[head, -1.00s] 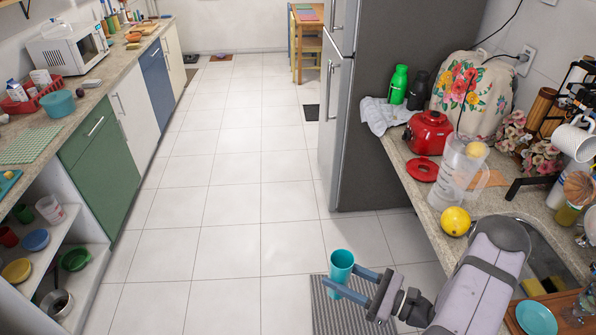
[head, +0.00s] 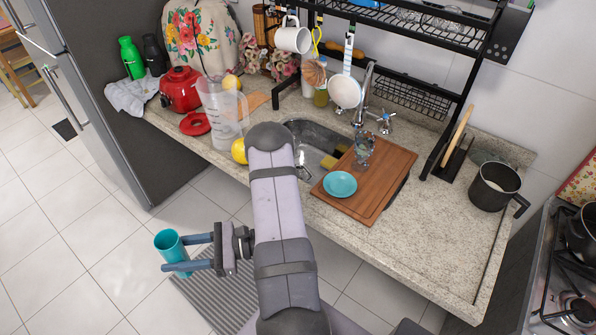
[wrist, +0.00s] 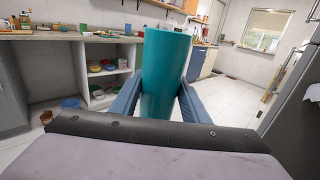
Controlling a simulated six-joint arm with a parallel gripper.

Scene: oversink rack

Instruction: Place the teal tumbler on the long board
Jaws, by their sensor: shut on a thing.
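The teal tumbler (head: 168,250) is upright between the fingers of my gripper (head: 176,254), out over the floor in front of the counter. The wrist view shows the tumbler (wrist: 167,75) tall in the middle, with one blue-grey finger of my gripper (wrist: 160,92) on each side, shut on it. A long brown wooden board (head: 372,199) lies over the right part of the sink on the counter. A teal bowl (head: 340,185) sits on its left part and a clear glass (head: 363,150) stands near its back edge.
A clear jug (head: 222,115), a yellow ball-like fruit (head: 239,151) and a red appliance (head: 181,90) stand left of the sink (head: 318,133). A black rack (head: 440,100) rises behind the board. A pot (head: 495,186) stands right. The front right countertop (head: 440,235) is clear.

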